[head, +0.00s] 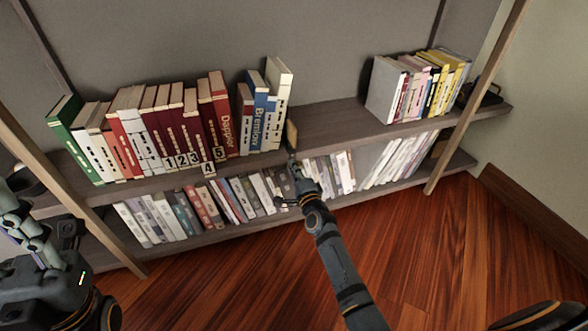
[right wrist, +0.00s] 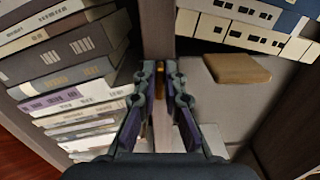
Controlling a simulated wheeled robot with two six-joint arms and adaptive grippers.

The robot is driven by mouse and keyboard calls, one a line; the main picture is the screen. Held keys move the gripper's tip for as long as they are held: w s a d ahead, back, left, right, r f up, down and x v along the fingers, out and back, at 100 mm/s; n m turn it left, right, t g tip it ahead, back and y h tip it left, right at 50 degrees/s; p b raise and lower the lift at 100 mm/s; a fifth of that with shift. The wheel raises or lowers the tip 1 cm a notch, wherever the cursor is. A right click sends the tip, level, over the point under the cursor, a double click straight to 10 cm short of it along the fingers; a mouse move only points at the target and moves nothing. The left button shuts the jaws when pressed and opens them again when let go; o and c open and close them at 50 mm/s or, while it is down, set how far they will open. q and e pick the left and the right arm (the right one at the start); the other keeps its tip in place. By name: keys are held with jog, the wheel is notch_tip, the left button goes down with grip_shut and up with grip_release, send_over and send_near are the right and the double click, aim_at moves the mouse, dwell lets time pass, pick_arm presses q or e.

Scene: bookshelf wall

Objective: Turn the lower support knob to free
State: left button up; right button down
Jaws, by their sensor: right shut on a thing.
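In the right wrist view, the right gripper's fingers (right wrist: 166,72) are closed around a small brass-coloured knob (right wrist: 160,84) at the shelf's front edge. The fingers hide most of the knob, and I cannot tell which way it is turned. The tan block also shows in the right wrist view (right wrist: 237,68), right of the fingers. Parts of my left arm show at the left of the head view; its jaws are not clear.
A long book row (head: 150,125) fills the left of the upper shelf (head: 330,115); another group (head: 420,85) stands at its right. Between the tan block and that group the shelf is bare. Slanted wooden posts (head: 475,95) flank the shelves.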

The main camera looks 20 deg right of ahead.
jog(key=shift+w+r+n, duration=0.15)
jog(key=shift+r+n, duration=0.1)
jog(key=shift+n, duration=0.25)
jog(key=c, duration=1.4)
grip_release()
jog(key=shift+c, duration=0.2)
jog(key=shift+f, duration=0.2)
jog(key=s, duration=1.2)
jog(key=shift+d, duration=0.2)
